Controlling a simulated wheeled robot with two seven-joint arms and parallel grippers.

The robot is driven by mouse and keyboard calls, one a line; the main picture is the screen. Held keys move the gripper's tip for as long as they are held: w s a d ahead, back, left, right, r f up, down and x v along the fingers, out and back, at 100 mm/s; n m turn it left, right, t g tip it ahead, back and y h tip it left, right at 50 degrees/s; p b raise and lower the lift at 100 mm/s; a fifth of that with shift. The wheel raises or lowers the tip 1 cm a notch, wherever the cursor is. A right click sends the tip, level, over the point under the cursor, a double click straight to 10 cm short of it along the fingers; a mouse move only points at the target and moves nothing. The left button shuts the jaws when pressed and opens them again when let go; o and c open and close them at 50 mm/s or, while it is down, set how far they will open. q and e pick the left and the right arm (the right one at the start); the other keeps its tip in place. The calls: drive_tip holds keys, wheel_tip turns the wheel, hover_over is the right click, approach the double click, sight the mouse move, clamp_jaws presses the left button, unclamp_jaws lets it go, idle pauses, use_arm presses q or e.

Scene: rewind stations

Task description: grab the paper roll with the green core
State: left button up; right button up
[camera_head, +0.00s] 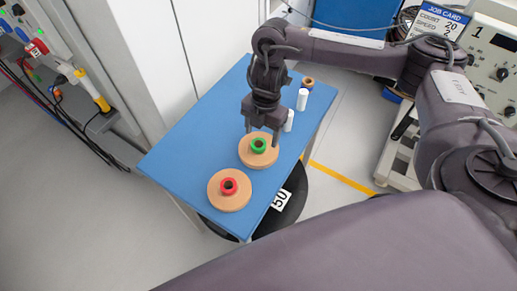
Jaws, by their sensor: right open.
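The paper roll with the green core (246,158) lies flat on the blue table (185,148). It is a brown disc with a green ring in its middle. My right gripper (262,136) points down at the roll, its open fingers at either side of the green core, over or near the roll's far edge. I cannot tell whether a finger touches the roll. A second paper roll, with a red core (229,201), lies on the table nearer to me. My left gripper is not in view.
White cylinders (302,99) and a small brown roll (308,82) stand at the table's far right, behind my right gripper. A grey cabinet post (112,70) rises at the left. A job card and machine panel (492,62) are at the upper right. The table's left part is clear.

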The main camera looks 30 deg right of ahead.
sight(259, 140)
drive_tip(key=f, duration=0.4)
drive_tip(key=shift+w+a+f+b, duration=0.1)
drive_tip(key=shift+a+b, duration=0.25)
drive_tip(key=shift+b, duration=0.05)
drive_tip(key=shift+c, duration=0.5)
drive_tip(key=c, duration=1.1)
drive_tip(key=shift+o, duration=0.2)
